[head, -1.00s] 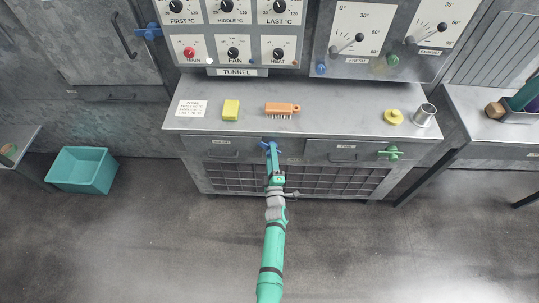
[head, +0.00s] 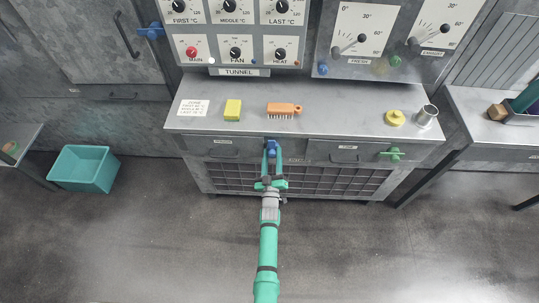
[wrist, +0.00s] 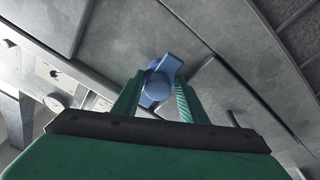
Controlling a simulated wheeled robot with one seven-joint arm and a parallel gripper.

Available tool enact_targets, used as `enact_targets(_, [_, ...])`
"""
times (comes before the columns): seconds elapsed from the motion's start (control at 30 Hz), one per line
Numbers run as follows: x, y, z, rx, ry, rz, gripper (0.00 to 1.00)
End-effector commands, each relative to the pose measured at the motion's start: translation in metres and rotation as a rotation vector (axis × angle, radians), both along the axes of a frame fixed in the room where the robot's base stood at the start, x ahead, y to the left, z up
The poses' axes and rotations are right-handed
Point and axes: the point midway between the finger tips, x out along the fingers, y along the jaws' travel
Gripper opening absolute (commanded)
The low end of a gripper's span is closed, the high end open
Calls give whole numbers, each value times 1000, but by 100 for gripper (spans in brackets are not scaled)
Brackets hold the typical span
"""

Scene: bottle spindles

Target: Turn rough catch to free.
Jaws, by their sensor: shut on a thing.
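A blue catch (head: 271,146) sits on the front of the bench unit, at the right end of the left drawer (head: 208,145). My green gripper (head: 271,153) reaches up to it from the front and is shut on it. In the wrist view the blue catch (wrist: 158,82) lies between my two fingers, its wing tilted up to the right. My gripper hides part of the catch in the head view. The drawer labels are too small to read for sure, so I cannot tell "rough" from them.
A green catch (head: 391,154) is on the right drawer (head: 325,151). On the bench top are a yellow sponge (head: 232,110), an orange brush (head: 284,109), a yellow knob-like piece (head: 394,118) and a metal cup (head: 426,116). A teal bin (head: 84,169) stands left on open floor.

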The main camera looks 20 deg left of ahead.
Motion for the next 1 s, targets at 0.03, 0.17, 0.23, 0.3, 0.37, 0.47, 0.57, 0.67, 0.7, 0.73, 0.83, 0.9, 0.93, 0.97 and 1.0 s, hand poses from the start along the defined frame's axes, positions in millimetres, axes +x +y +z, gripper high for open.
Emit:
enact_targets(0.03, [5, -3, 9, 20, -13, -7, 16])
enact_targets(0.17, [5, -3, 9, 45, -6, -8, 17])
enact_targets(0.23, [6, -3, 10, 53, -4, -7, 17])
enact_targets(0.3, [6, -3, 10, 57, -4, -7, 17])
enact_targets(0.37, [6, -3, 10, 59, -4, -8, 17])
enact_targets(0.47, [6, -4, 11, 59, -4, -8, 17])
enact_targets(0.57, [6, -4, 11, 58, -5, -9, 17])
enact_targets(0.67, [6, -4, 11, 58, -5, -9, 17])
enact_targets(0.7, [6, -4, 11, 57, -6, -9, 17])
enact_targets(0.73, [6, -4, 11, 57, -6, -9, 44])
enact_targets(0.83, [6, -3, 10, 57, -5, -7, 48])
enact_targets(0.9, [5, -1, 10, 56, -4, -5, 48])
enact_targets(0.93, [5, -1, 10, 56, -3, -5, 48])
enact_targets(0.97, [5, 0, 10, 55, -3, -4, 48])
enact_targets(1.0, [5, 0, 10, 55, -3, -3, 48])
